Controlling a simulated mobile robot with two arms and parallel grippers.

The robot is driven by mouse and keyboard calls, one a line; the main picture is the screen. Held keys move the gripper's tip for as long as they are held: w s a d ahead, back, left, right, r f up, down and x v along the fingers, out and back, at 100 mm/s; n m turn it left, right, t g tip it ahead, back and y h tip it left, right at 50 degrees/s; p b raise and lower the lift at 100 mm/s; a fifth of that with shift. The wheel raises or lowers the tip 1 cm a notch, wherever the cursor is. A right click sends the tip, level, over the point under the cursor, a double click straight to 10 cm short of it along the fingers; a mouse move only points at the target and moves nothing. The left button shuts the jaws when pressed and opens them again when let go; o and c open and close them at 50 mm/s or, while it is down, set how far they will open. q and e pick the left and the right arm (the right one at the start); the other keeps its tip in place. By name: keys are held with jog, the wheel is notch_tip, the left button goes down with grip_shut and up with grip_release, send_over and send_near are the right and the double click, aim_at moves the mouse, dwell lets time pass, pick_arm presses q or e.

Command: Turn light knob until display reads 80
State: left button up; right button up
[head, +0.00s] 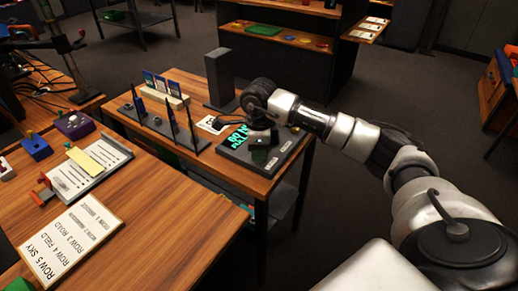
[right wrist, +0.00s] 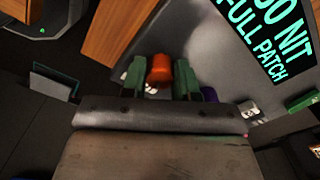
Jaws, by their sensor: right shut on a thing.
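The dark panel (head: 283,154) lies on the wooden table, its display (head: 237,137) lit in green text. In the right wrist view the display (right wrist: 266,38) is cut off by the frame edge. I can read "NIT" and "FULL PATCH", with a number ending in 0 before it; its leading part is out of view. The orange light knob (right wrist: 160,70) sits between the green fingers of my right gripper (right wrist: 160,79), which is shut on it. In the head view my right gripper (head: 262,136) covers the knob. My left gripper is not in view.
A dark upright block (head: 219,78) stands behind the panel. A board with thin upright posts (head: 171,118) is to the left. A front table holds a printed row card (head: 70,237) and a clipboard (head: 88,171). Open floor lies to the right.

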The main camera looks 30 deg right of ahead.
jog(key=m, duration=0.2)
jog(key=shift+r+m+p, duration=0.1)
jog(key=shift+m+p, duration=0.3)
jog(key=m+p, duration=0.1)
jog(key=m, duration=0.2)
jog(key=shift+m, duration=0.3)
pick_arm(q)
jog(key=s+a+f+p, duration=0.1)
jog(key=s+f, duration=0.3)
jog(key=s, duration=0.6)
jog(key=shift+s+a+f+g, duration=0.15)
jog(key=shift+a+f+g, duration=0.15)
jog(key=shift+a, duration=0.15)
pick_arm(e)
jog(key=shift+m, duration=2.6)
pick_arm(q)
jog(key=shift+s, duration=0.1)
pick_arm(e)
jog(key=o, duration=0.9)
jog(key=shift+o, duration=0.2)
